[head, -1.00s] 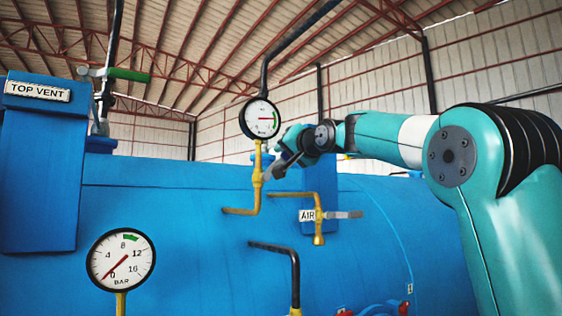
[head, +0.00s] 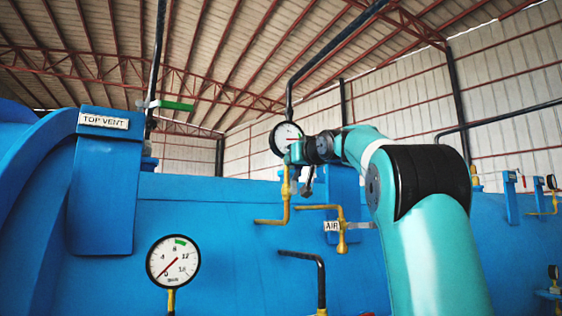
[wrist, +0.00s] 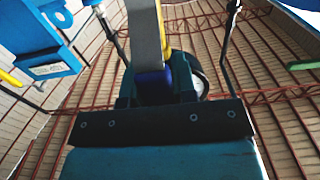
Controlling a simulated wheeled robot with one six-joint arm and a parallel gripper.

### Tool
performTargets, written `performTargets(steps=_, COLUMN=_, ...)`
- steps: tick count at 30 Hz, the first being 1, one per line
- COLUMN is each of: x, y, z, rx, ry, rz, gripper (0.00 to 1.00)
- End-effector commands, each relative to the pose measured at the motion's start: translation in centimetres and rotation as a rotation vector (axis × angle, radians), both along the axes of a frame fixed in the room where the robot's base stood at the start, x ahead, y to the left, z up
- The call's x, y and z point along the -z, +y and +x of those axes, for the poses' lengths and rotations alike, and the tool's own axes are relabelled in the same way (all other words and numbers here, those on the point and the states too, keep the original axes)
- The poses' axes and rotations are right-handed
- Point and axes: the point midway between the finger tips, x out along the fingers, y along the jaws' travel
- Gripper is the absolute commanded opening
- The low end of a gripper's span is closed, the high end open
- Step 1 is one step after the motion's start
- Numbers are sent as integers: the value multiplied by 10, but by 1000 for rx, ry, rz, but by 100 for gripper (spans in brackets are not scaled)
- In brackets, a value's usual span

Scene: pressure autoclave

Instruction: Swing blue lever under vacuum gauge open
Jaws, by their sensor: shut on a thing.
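The vacuum gauge (head: 287,133) sits on a yellow pipe (head: 285,200) and is partly covered by my gripper. My gripper (head: 298,174) is just below the gauge, beside the top of that pipe. In the wrist view a grey lever bar (wrist: 145,30) with a blue part (wrist: 153,86) runs down between the jaws, and the gripper is shut on this blue lever. The gauge's dark rim (wrist: 203,78) shows just right of the jaws there. In the head view the lever is mostly hidden by the gripper, so its exact angle cannot be told.
The blue autoclave body (head: 215,215) fills the lower view. The AIR valve's grey lever (head: 361,225) is below right of my gripper. The TOP VENT box (head: 105,190), its green lever (head: 172,105) and a BAR gauge (head: 173,262) are to the left. A black pipe (head: 305,255) stands below.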

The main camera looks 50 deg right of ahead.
Motion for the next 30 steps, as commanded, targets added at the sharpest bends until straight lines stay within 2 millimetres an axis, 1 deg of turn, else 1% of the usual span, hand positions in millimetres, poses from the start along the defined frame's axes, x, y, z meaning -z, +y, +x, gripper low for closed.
performTargets(steps=4, x=1, y=-4, z=-3, rx=8, ry=9, rz=-13, gripper=0)
performTargets(steps=14, x=1, y=-4, z=-3, rx=8, ry=10, rz=-15, gripper=0)
performTargets(steps=15, x=1, y=-3, z=-2, rx=7, ry=10, rz=-15, gripper=32)
performTargets(steps=17, x=1, y=-3, z=-2, rx=6, ry=9, rz=-15, gripper=46)
performTargets(steps=18, x=1, y=-3, z=-2, rx=6, ry=8, rz=-14, gripper=51)
performTargets(steps=26, x=1, y=-2, z=-3, rx=7, ry=6, rz=-13, gripper=51)
performTargets(steps=30, x=2, y=1, z=-13, rx=9, ry=4, rz=-14, gripper=51)
